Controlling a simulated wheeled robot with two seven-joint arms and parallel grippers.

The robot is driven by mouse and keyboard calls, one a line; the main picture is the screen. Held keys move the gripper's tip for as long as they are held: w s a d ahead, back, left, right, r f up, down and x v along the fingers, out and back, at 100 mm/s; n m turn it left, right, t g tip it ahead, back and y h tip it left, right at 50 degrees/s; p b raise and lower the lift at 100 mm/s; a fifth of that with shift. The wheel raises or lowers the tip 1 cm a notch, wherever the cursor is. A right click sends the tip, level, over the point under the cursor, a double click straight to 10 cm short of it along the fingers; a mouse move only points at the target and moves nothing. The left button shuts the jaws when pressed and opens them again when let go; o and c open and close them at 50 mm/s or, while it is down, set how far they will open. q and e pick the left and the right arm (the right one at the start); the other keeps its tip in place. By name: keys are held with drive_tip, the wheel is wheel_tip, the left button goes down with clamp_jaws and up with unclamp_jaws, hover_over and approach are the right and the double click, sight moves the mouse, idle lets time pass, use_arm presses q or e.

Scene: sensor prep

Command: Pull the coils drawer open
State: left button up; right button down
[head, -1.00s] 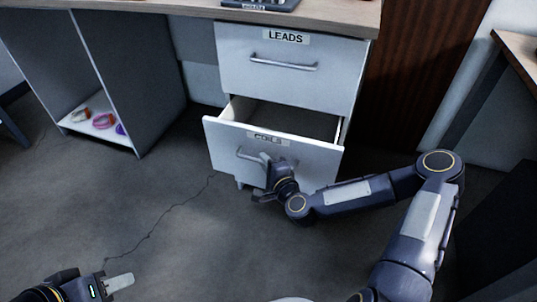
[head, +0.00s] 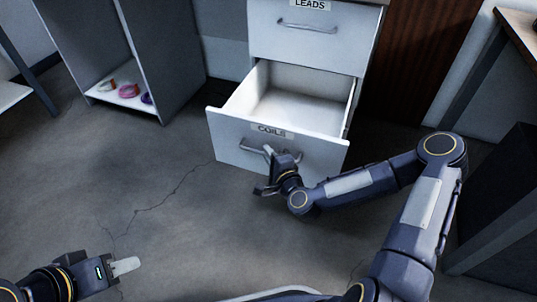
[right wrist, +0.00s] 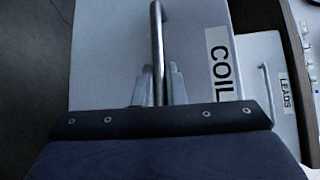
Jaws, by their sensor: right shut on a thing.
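The white drawer labelled COILS (head: 230,139) stands well open in the head view, and the part of its inside that shows is bare. Its metal bar handle (head: 252,149) runs across the front under the label. My right gripper (head: 270,157) is shut on this handle; in the right wrist view the handle (right wrist: 157,45) passes between the two fingertips (right wrist: 158,85). The drawer label also shows there, turned sideways. My left gripper (head: 126,266) is low at the left, over the floor and far from the drawer; its jaw gap is not clear.
The LEADS drawer (head: 340,36) above is closed. An open shelf unit (head: 104,92) at the left holds several small coloured rings (head: 127,90). A dark box-like piece (head: 505,200) stands at the right. The floor in front of the drawer is clear.

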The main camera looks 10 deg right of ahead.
drive_tip(key=c, duration=1.8)
unclamp_jaws()
drive_tip(key=shift+o, duration=0.2)
drive_tip(key=p+v, duration=0.1)
drive_tip(key=v, duration=0.6)
drive_tip(key=shift+s+p, duration=0.4)
drive_tip(key=shift+d, duration=0.1)
